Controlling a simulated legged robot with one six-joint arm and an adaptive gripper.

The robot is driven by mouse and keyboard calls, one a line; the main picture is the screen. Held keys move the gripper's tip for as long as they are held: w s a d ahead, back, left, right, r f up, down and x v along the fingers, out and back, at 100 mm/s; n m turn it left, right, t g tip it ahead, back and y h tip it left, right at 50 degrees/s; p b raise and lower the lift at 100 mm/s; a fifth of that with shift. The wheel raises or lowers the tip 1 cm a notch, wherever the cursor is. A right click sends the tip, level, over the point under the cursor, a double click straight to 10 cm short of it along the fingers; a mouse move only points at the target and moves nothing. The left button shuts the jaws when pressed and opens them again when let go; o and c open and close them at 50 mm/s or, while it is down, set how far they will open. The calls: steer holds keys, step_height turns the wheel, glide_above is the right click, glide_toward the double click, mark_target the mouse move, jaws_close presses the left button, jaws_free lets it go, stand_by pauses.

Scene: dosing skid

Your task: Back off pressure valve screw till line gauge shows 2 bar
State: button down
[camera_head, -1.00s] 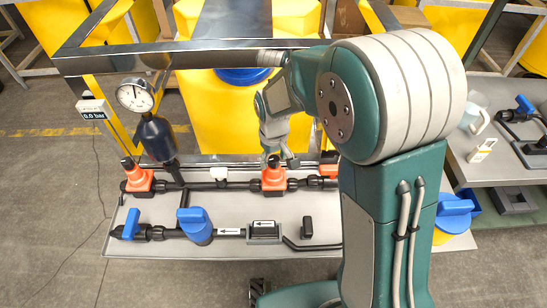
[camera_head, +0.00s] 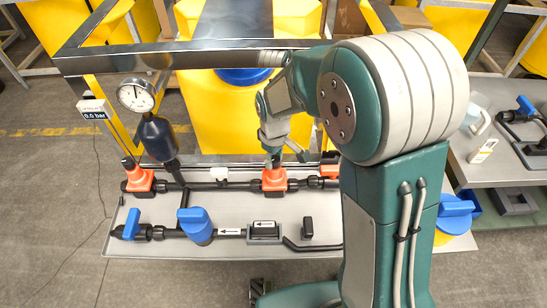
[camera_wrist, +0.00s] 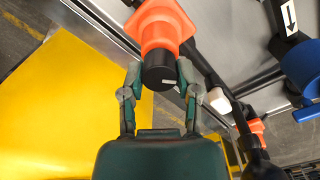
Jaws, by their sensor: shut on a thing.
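The orange pressure valve (camera_head: 274,180) stands in the black pipe line at the middle of the skid. Its black screw knob (camera_wrist: 159,66), with a white mark near its lower right rim, sits between both fingertips in the wrist view. My gripper (camera_wrist: 160,76) is shut on this knob, one finger on each side. In the head view my gripper (camera_head: 276,155) is above the valve and hides most of the knob. The round line gauge (camera_head: 136,95) is at the left on a dark vessel; its needle is too small to read surely. A small display (camera_head: 93,110) beside it appears to read 0.0 bar.
Another orange valve (camera_head: 138,180) stands at the left, and a third (camera_head: 330,166) is partly hidden by my arm. Blue-handled valves (camera_head: 196,224) are on the front pipe. A steel frame bar (camera_head: 190,56) crosses above. The yellow tank (camera_head: 225,125) stands behind.

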mark_target(275, 158)
steer(key=shift+s+f+n, duration=0.1)
steer(key=shift+s+n, duration=0.05)
steer(key=shift+n, duration=0.85)
steer(key=shift+d, duration=0.1)
steer(key=shift+c, duration=1.7)
jaws_free()
steer(key=shift+d, duration=0.1)
steer(key=shift+r, duration=0.2)
step_height(275, 158, up, 12)
steer(key=shift+f, duration=0.2)
